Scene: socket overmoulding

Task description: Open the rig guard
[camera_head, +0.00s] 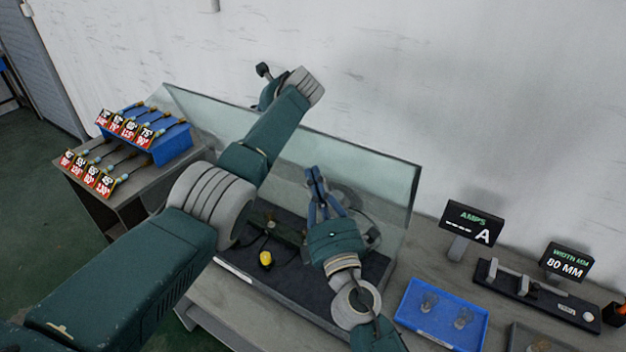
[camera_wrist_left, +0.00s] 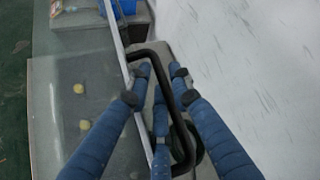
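The rig guard (camera_head: 398,190) is a clear glass panel standing tilted along the back of the dark rig bed (camera_head: 372,268). Its pale edge (camera_wrist_left: 121,45) crosses the left wrist view. A black bar handle (camera_wrist_left: 170,95) is beside that edge. My left gripper (camera_wrist_left: 161,72) has its blue fingers apart on both sides of the handle; I cannot tell whether they touch it. In the head view my left arm reaches over the guard and its wrist mostly hides that gripper. My right gripper (camera_head: 313,172) is above the bed, its fingertips together, with nothing visible between them.
A blue stand (camera_head: 170,148) with several tagged cables is at the left. A yellow knob (camera_head: 265,259) is on the rig. A blue tray (camera_head: 415,315), an amps display (camera_head: 470,228) and a width gauge (camera_head: 535,293) are at the right. The white wall is close behind.

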